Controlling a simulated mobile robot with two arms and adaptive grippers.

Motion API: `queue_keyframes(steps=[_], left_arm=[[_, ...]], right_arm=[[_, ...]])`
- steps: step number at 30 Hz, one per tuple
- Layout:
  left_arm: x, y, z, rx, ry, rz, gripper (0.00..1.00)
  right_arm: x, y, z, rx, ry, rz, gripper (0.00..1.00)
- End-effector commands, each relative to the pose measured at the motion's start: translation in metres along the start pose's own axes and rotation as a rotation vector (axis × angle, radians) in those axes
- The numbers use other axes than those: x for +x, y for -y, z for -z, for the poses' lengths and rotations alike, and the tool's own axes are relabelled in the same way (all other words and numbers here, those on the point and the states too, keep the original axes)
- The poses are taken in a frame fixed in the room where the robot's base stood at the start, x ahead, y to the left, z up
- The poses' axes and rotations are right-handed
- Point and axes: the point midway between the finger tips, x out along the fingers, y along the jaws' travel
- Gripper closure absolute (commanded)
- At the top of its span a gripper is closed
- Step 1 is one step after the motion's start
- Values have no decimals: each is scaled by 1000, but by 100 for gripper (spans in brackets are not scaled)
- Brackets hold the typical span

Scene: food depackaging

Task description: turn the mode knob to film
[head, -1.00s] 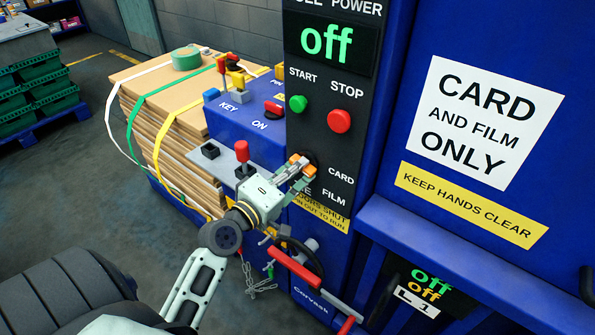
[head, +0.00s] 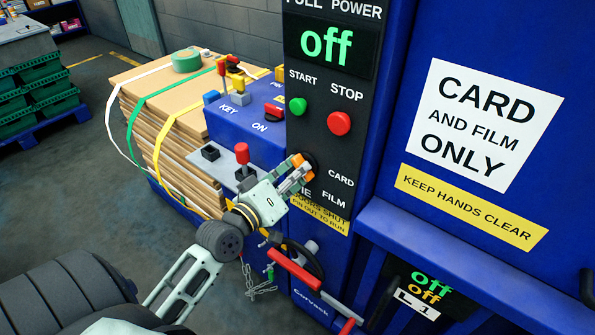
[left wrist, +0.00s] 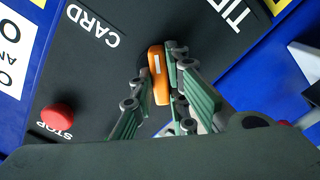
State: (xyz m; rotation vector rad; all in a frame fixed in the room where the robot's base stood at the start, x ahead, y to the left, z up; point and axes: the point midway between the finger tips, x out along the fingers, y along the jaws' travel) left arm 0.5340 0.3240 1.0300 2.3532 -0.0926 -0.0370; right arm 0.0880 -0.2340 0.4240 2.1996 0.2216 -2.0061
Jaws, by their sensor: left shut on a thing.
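The mode knob (left wrist: 158,72) is an orange bar with a white line, on the dark control panel. In the left wrist view its line end points up, between the word CARD (left wrist: 92,26) and a cut-off label at the upper right. In the head view the knob (head: 300,167) is partly hidden by my left gripper (head: 303,171), left of the CARD label (head: 341,179) and above the FILM label (head: 333,199). My left gripper (left wrist: 159,78) is shut on the knob, one finger on each side. My right gripper is not in view.
A red stop button (head: 339,123) and a green start button (head: 298,106) sit above the knob. A red-knobbed lever (head: 242,153) stands close left of my gripper. A red handle (head: 295,269) juts out below. Strapped card sheets (head: 165,120) stand at the left.

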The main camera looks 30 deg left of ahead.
Motion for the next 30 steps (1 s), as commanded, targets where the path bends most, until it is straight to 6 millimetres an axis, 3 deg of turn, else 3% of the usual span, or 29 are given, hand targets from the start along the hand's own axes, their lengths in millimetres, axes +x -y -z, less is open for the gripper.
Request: queue_keyframes(steps=[10, 11, 17, 30], left_arm=[[0, 2, -3, 1, 6, 4, 100], [0, 2, -3, 1, 6, 4, 84], [0, 1, -2, 1, 4, 3, 67], [-9, 1, -1, 2, 2, 2, 67]], right_arm=[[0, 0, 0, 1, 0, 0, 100], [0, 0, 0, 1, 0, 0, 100], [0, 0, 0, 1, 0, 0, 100], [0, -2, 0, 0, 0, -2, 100]])
